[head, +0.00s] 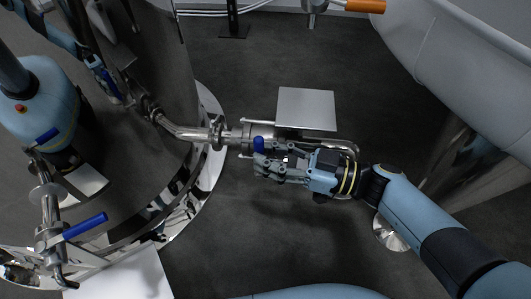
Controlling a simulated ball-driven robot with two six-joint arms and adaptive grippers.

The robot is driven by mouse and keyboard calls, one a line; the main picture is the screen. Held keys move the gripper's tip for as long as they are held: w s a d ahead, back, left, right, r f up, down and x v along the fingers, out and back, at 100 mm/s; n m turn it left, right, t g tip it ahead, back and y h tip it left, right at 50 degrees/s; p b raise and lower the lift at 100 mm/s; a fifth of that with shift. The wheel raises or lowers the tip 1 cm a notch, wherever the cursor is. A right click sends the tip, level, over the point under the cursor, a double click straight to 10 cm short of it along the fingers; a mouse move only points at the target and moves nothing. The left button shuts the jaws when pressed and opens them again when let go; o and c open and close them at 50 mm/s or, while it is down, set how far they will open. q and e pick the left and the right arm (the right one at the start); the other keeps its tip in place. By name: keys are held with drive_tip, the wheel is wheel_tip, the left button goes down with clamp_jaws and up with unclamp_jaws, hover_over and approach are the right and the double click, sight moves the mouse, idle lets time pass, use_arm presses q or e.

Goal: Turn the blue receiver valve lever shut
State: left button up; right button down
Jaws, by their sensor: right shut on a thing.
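A blue lever (258,145) shows as a short blue end at the valve on the pipe, right of the shiny tank. My right gripper (265,162) is shut on this blue lever; the fingers hide most of it, so its exact angle cannot be told. The pipe fitting (225,136) runs from the tank to the valve. A second blue lever (86,226) sits on another valve at lower left, well away from my gripper. My left gripper is not in view.
A square metal plate (306,108) lies just behind the valve. The mirror-like tank (150,60) with its round base fills the left and shows reflections. A large grey vessel (460,60) is at upper right. Dark floor (250,240) is clear in front.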

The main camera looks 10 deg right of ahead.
drive_tip(key=shift+d, duration=0.1)
idle(0.3)
drive_tip(key=c, duration=1.2)
unclamp_jaws()
drive_tip(key=v, duration=0.7)
drive_tip(key=shift+s+d+f, duration=0.1)
drive_tip(key=shift+d, duration=0.15)
